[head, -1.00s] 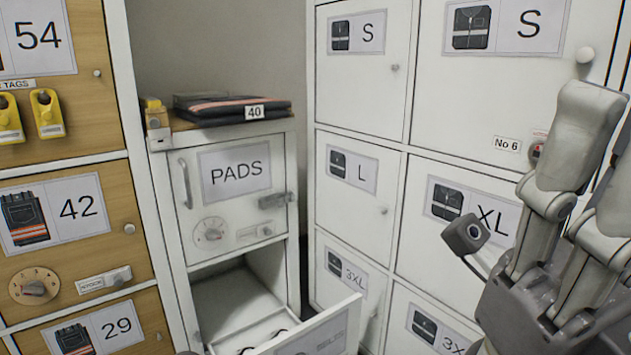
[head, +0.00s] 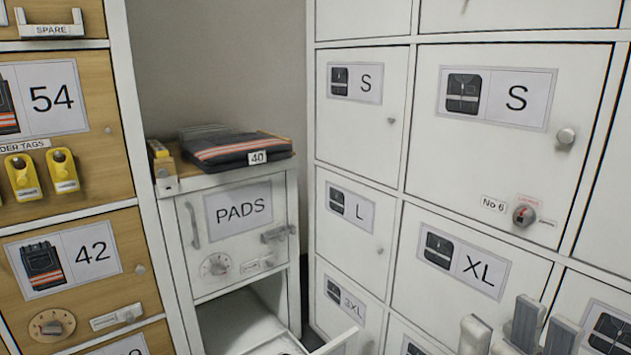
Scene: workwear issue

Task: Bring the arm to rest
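My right gripper (head: 520,330) shows only at the bottom right edge of the head view, where grey finger parts stick up in front of the lower white lockers. Most of it is cut off by the frame, so whether its fingers are open or shut is unclear. I see nothing held in the part that shows. My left gripper is not in view.
White lockers marked S (head: 500,150) and XL (head: 400,285) stand at the right. An open drawer (head: 235,325) juts out below the PADS door (head: 240,215). Folded dark trousers (head: 225,150) lie on top. Wooden lockers (head: 105,185) stand at the left.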

